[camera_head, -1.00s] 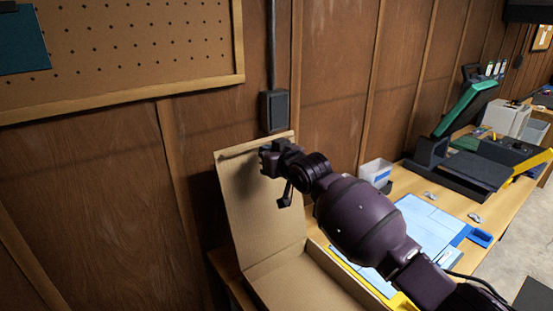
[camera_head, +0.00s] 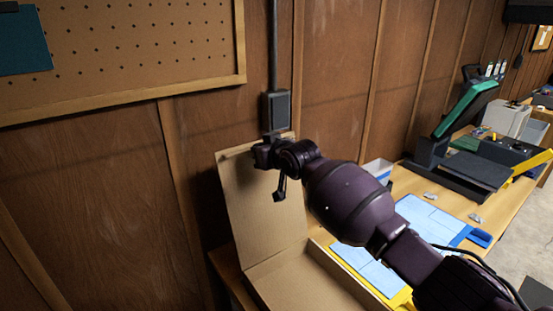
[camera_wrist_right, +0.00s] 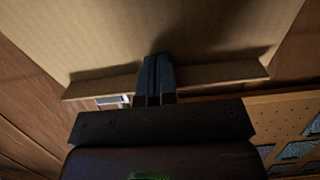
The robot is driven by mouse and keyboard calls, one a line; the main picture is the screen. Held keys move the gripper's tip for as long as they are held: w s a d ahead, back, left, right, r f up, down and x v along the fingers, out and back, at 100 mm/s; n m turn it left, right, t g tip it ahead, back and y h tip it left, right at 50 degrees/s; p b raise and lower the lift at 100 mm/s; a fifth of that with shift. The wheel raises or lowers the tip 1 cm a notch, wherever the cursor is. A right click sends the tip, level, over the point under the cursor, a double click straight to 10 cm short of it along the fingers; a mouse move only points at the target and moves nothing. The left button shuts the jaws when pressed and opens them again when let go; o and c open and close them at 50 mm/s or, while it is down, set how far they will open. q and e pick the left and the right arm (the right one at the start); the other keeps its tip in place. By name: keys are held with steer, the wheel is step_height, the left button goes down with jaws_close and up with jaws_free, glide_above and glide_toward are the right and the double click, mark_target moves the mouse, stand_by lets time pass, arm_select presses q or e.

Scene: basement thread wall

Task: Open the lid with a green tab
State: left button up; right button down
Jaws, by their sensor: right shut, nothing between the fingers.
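A brown cardboard box (camera_head: 312,277) sits on the bench, its lid (camera_head: 252,210) swung up and standing nearly upright near the wood wall. My right gripper (camera_head: 262,154) is at the lid's upper edge, its fingers in front of the lid. In the right wrist view the lid (camera_wrist_right: 190,35) fills the top, with a folded flap along its edge, and the shut gripper fingers (camera_wrist_right: 158,66) lie over that edge with nothing between them. Whether they touch it I cannot tell. No green tab shows on the lid. My left gripper is not in view.
A pegboard (camera_head: 140,45) hangs at upper left, and a dark wall box with conduit (camera_head: 278,108) is just above the lid. Blue-and-white sheets (camera_head: 432,222), a small bin (camera_head: 378,170) and a black machine with green lid (camera_head: 466,109) stand along the bench.

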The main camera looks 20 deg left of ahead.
steer(key=shift+d+f, duration=0.1)
steer(key=shift+d, duration=0.1)
steer(key=s+d+r+n+t+y, duration=0.2)
steer(key=s+d+r, duration=0.5)
steer(key=d+r, duration=0.2)
steer(key=d+f+m+t, duration=0.1)
steer(key=d+t, duration=0.1)
steer(key=d, duration=0.4)
steer(key=s+d+f+m+t+h, duration=0.2)
steer(key=d+f+m+h, duration=0.15)
steer(key=d+f, duration=0.55)
steer(key=s+d+f+m+t+h, duration=0.2)
steer(key=d+f+m+h, duration=0.15)
steer(key=d+f, duration=0.6)
steer(key=s+d+f+m+g+h, duration=0.1)
steer(key=s+d+f+g+h, duration=0.1)
steer(key=s+d+f, duration=0.7)
steer(key=s+d+f+m+g+h, duration=0.2)
steer(key=s+d+f, duration=0.7)
steer(key=s+f, duration=0.6)
steer(key=s+g+h, duration=0.1)
steer(key=s+h, duration=0.1)
steer(key=shift+s+f+h, duration=0.2)
steer(key=shift+f+h, duration=0.15)
steer(key=shift+h, duration=0.05)
